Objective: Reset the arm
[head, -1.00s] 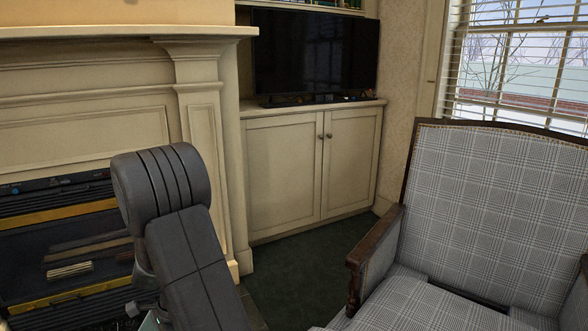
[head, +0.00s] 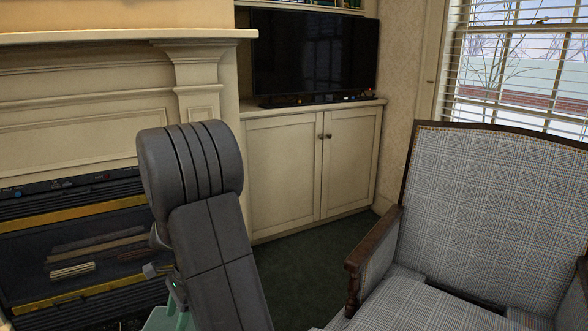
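My arm is in the head view, left of centre, with a dark grey rounded joint above a long grey link that runs down to the bottom edge. Small grey parts and a pale teal piece show beside the link at the bottom left, partly behind it. I cannot tell whether these belong to my gripper or to something it holds. No clear fingertips show, so its opening cannot be made out.
A cream fireplace surround (head: 80,125) with a dark firebox insert (head: 60,235) stands at the left, behind my arm. A cream cabinet (head: 283,165) carries a black television (head: 315,55). A checked armchair (head: 490,215) fills the right. Dark green carpet (head: 310,280) is clear between.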

